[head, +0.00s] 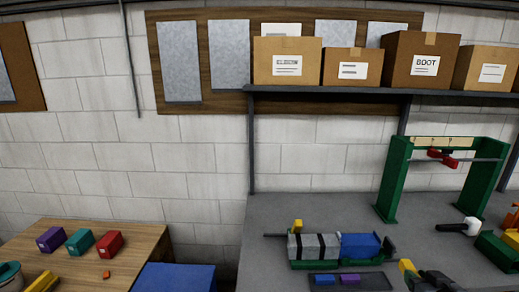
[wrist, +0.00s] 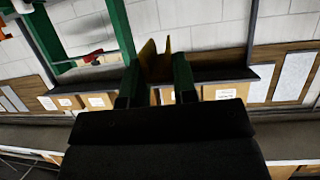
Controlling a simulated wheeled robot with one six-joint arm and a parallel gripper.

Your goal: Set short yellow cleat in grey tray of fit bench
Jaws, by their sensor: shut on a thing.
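My gripper (head: 413,272) is at the lower right of the head view, over the grey fit bench (head: 290,205). It is shut on a short yellow cleat (head: 406,265). In the wrist view the cleat (wrist: 154,64) stands between my two green fingers (wrist: 156,80), looking brownish in shade. The grey tray (head: 378,281) lies on the bench near the bottom edge, just left of my gripper. A blue block (head: 325,280) and a purple block (head: 350,279) lie in its left and middle parts. Its right part looks empty. The cleat is apart from the tray.
A grey duct piece with black bands (head: 313,246) and a blue block (head: 360,246) sit in a green fixture behind the tray. A wooden table (head: 130,240) holds colored blocks.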

